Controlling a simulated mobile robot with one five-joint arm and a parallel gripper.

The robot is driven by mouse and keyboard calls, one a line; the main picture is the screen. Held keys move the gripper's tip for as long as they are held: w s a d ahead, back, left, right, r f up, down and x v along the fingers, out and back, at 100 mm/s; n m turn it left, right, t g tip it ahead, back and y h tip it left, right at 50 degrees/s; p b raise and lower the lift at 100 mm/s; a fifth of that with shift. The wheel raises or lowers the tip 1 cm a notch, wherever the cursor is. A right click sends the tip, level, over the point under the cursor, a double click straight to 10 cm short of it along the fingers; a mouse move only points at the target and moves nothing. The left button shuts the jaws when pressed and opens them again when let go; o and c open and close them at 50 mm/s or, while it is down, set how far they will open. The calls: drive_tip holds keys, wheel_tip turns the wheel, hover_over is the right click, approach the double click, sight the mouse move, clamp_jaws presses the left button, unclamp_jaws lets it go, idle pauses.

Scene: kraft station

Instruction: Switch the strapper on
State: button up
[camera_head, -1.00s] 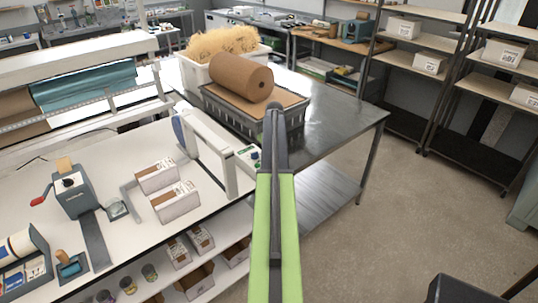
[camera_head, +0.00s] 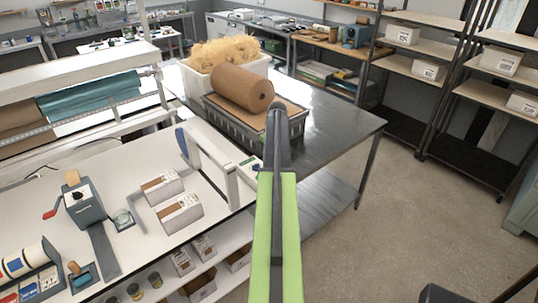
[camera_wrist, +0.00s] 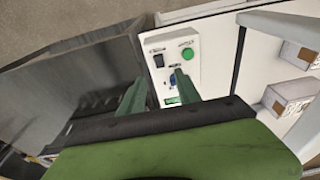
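The strapper (camera_head: 222,168) is a white arch on the bench in the head view, just left of my arm; my arm hides part of it. In the wrist view its white control panel (camera_wrist: 157,43) carries a black rocker switch (camera_wrist: 159,61), a round green button (camera_wrist: 187,54), a blue control (camera_wrist: 172,79) and a small green patch (camera_wrist: 175,100). My gripper (camera_wrist: 160,88) is open, with two green fingers apart and nothing between them. The right finger overlaps the lower panel in the picture; contact cannot be told. The switch's position is too small to read. The head view hides the fingers.
A steel table (camera_head: 335,135) with a grey crate (camera_head: 232,123) and a brown paper roll (camera_head: 243,88) stands beyond my arm. White cartons (camera_head: 180,213), a grey dispenser (camera_head: 82,205) and a tape unit (camera_head: 28,265) sit on the white bench.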

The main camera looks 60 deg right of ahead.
wheel_tip(320, 180, up, 9)
drive_tip(key=s+p, duration=0.1)
drive_tip(key=p, duration=0.6)
drive_tip(key=shift+s+a+r, duration=0.15)
drive_tip(key=shift+s+a, duration=0.1)
drive_tip(key=shift+s, duration=0.05)
